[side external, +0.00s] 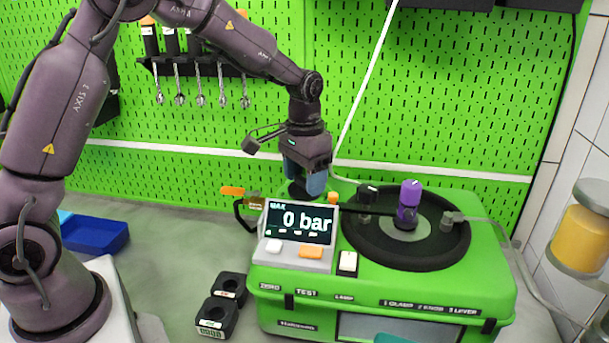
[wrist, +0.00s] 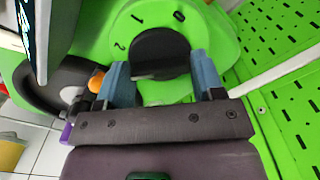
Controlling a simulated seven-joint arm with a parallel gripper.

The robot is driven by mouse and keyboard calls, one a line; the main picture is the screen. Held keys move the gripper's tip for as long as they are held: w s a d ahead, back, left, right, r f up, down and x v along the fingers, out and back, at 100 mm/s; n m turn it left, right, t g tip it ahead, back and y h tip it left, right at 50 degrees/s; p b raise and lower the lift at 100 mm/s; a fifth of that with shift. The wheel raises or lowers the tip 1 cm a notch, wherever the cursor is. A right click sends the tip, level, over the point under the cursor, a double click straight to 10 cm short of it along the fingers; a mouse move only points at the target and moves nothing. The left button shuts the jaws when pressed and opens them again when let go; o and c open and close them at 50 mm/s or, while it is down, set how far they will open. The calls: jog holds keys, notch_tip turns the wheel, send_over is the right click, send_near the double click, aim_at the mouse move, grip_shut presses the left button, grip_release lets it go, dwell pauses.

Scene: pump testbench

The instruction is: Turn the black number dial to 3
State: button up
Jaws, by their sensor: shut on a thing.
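The black number dial (wrist: 158,52) sits on a green round plate of the testbench. The numbers 0, 1 and 2 show on the plate around its upper and left sides; a 3 is not visible. A small pale mark shows near the dial's lower left edge. My gripper (wrist: 160,72) is shut on the dial, with one blue finger on each side of it. In the side view my gripper (side external: 305,184) points down behind the display, and its fingers and the display largely hide the dial.
The green testbench (side external: 385,287) carries a display (side external: 300,222) reading 0 bar, an orange-handled part (side external: 233,191) beside it, and a black disc (side external: 425,258) with a purple knob (side external: 410,193). A green pegboard (side external: 450,90) stands close behind.

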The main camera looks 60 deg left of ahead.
aim_at(294, 193)
jog(key=n, duration=0.5)
jog(key=shift+r+n, duration=0.1)
jog(key=shift+n, duration=0.2)
dwell(0.4)
jog(key=o, duration=0.9)
notch_tip(294, 193, up, 13)
jog(key=shift+f, duration=0.1)
dwell(0.3)
jog(key=s+d+m+t, duration=0.1)
jog(key=s+m+t, duration=0.1)
jog(key=s, duration=0.5)
jog(key=s+d+m+t, duration=0.1)
jog(key=s+m, duration=0.1)
jog(key=s, duration=0.6)
jog(key=s+d+m+t, duration=0.2)
jog(key=s, duration=0.6)
jog(key=shift+d+r+t, duration=0.1)
jog(key=shift+r+t, duration=0.2)
jog(key=shift+r, duration=0.1)
